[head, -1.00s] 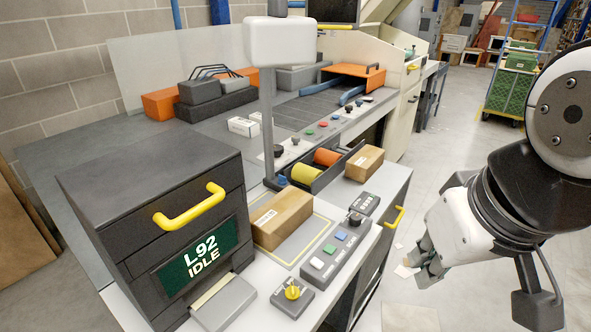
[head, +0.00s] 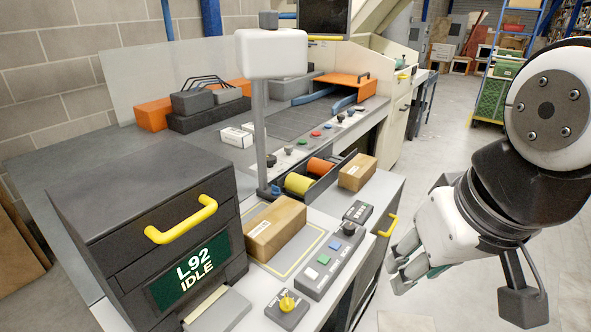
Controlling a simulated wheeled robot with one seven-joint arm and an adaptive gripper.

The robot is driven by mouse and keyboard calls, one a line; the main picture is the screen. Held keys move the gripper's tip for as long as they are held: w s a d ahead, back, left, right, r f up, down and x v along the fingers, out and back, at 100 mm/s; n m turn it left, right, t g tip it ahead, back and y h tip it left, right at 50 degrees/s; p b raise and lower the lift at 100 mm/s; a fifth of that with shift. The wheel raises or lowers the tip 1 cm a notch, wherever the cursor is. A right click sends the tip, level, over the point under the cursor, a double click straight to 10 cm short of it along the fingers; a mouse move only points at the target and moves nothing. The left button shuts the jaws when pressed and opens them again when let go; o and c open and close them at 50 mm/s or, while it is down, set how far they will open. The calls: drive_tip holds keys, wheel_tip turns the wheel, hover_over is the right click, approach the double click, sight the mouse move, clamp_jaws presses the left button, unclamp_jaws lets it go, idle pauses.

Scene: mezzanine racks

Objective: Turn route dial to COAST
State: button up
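The route dial is likely the yellow knob (head: 287,303) on a small dark box (head: 283,316) at the front edge of the counter. Its labels are too small to read, so I cannot tell its setting. My gripper (head: 397,276) is at the right, over the floor beside the counter, apart from the dial. Its fingers point down and left, and nothing is seen in them. How far apart the fingers are is unclear from this angle.
A black cabinet (head: 120,210) with a yellow handle and "L92 IDLE" sign stands left of the dial. A button box (head: 330,264) and a cardboard parcel (head: 274,230) lie behind it. A white-headed post (head: 271,55) rises from the counter.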

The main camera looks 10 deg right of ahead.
drive_tip(key=shift+o, duration=0.6)
drive_tip(key=w+r+m+g+y, duration=0.1)
drive_tip(key=w+r+m, duration=0.1)
drive_tip(key=w, duration=0.7)
drive_tip(key=shift+d+m, duration=0.3)
drive_tip(key=shift+m, duration=0.5)
drive_tip(key=m+g+h, duration=0.1)
drive_tip(key=m+g, duration=0.2)
drive_tip(key=m, duration=0.7)
hover_over(349, 226)
wheel_tip(349, 226, down, 12)
wheel_tip(349, 226, down, 13)
drive_tip(key=shift+r+p, duration=0.2)
drive_tip(key=shift+p, duration=0.55)
drive_tip(key=shift+n, duration=0.3)
clamp_jaws()
